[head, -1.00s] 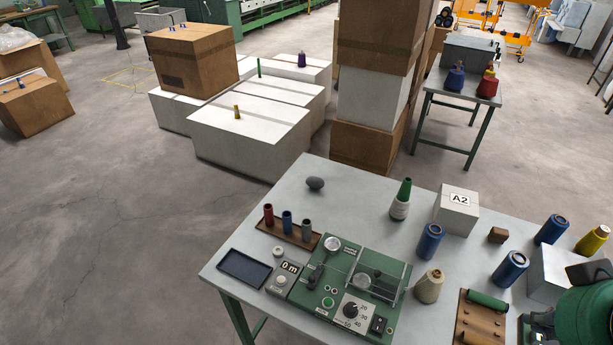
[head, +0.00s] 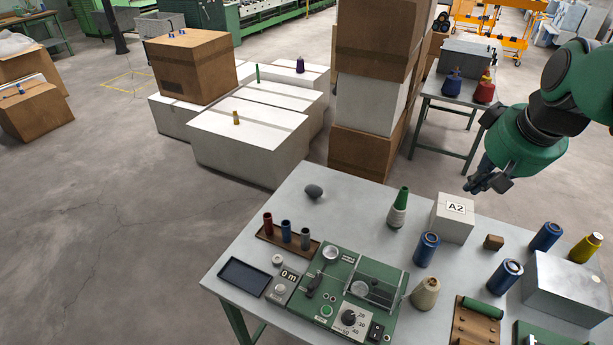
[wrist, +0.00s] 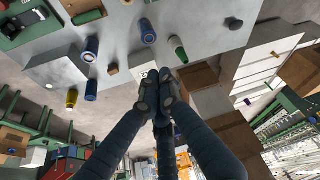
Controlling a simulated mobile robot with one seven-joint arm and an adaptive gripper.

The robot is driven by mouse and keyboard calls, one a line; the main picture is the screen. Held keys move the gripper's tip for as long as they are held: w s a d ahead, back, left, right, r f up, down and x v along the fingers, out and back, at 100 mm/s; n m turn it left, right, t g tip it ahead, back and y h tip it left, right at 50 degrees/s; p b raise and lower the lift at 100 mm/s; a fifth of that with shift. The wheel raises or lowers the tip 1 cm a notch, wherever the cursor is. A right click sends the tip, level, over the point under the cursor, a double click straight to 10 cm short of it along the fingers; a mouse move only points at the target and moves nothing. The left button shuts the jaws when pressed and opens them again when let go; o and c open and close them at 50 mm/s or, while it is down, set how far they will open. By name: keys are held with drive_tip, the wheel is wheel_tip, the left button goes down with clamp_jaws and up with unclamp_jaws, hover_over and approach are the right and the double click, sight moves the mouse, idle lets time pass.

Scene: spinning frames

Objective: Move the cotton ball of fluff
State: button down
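A small dark-grey rounded ball (head: 314,191), the only thing here that looks like the ball of fluff, lies on the far left part of the grey table (head: 290,212). It also shows in the wrist view (wrist: 237,22), at the upper right. My gripper (head: 476,186) hangs in the air at the right, above and behind the white A2 box (head: 452,218), well away from the ball. In the wrist view its dark fingers (wrist: 160,92) run close together, with nothing seen between them. Whether the tips touch is unclear.
The table holds a green-tipped cone (head: 398,208), several blue spools (head: 425,249), a beige cone (head: 425,293), a rack of tubes (head: 272,238), an empty dark tray (head: 245,276) and a green machine (head: 345,290). Tall stacked boxes (head: 375,90) stand behind. The table around the ball is clear.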

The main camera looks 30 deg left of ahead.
drive_tip(key=w+a+f+n+g+y+p, duration=0.1)
drive_tip(key=w+a+f+n+p, duration=0.2)
drive_tip(key=w+a, duration=0.85)
drive_tip(key=w+a+f+n+g, duration=0.1)
drive_tip(key=w+a+f+n, duration=0.3)
drive_tip(key=w+a, duration=0.75)
drive_tip(key=a+f+n+g+p, duration=0.1)
drive_tip(key=a+f+n, duration=0.1)
drive_tip(key=a+f, duration=0.9)
drive_tip(key=w+a+f+n+g+y+p, duration=0.1)
drive_tip(key=a+f+n+p, duration=0.1)
drive_tip(key=a+f, duration=0.9)
drive_tip(key=a+n, duration=0.1)
drive_tip(key=a, duration=0.6)
drive_tip(key=shift+w+a+f, duration=0.2)
drive_tip(key=shift+w+f, duration=0.05)
drive_tip(key=shift+f, duration=0.1)
drive_tip(key=shift+f, duration=0.1)
